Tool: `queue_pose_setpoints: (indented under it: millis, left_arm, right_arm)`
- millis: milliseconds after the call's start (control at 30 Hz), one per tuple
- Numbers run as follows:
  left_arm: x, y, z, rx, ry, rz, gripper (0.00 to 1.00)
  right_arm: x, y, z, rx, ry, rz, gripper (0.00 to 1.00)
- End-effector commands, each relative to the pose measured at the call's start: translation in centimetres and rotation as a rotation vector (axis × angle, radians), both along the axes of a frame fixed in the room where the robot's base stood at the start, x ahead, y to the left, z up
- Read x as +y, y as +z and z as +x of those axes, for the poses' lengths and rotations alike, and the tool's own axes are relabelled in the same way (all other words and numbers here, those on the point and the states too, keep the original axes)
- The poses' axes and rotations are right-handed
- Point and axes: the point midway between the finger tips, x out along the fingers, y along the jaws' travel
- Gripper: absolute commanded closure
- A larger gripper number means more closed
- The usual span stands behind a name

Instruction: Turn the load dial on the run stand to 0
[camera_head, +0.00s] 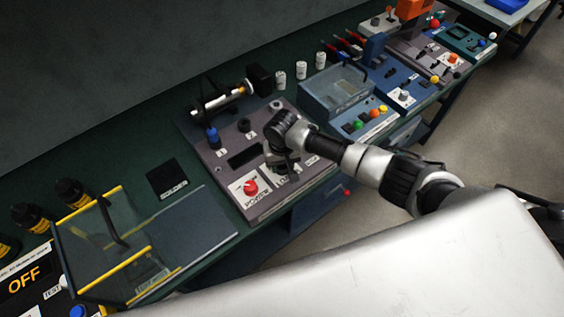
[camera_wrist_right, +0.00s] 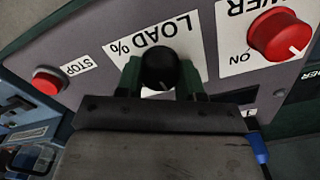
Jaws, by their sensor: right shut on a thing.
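The run stand (camera_head: 225,160) is a grey panel on the green bench in the head view. Its load dial (camera_wrist_right: 158,66) is a black round knob beside the white LOAD % label (camera_wrist_right: 146,36) in the wrist view. My right gripper (camera_head: 281,163) is over the front of the stand and hides the dial in the head view. In the wrist view its two dark green fingers stand on either side of the knob, shut on it. The dial's setting cannot be read. My left gripper is in neither view.
A red power knob (camera_wrist_right: 280,37) sits beside the load dial, and a red STOP button (camera_wrist_right: 47,82) is on its other side. A blue-capped part (camera_head: 212,136) stands on the panel. A clear-lidded box (camera_head: 337,92) stands to the right, a clear yellow-edged guard (camera_head: 100,240) to the left.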

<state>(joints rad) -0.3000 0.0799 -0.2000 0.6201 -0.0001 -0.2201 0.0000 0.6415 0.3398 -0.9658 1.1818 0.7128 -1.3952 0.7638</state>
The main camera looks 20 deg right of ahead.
Motion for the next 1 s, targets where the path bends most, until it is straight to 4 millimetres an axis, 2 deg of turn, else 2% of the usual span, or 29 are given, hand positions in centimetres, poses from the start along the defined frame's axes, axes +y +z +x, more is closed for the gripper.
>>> queue_pose_setpoints:
  millis: [600, 1000]
  left_arm:
    - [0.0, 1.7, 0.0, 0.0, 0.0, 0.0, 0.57]
    - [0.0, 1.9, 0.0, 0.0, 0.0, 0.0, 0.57]
  right_arm:
    - [0.0, 0.1, 0.0, 0.0, 0.494, 0.001, 0.86]
    - [0.0, 0.1, 0.1, -0.001, 0.661, 0.001, 0.86]
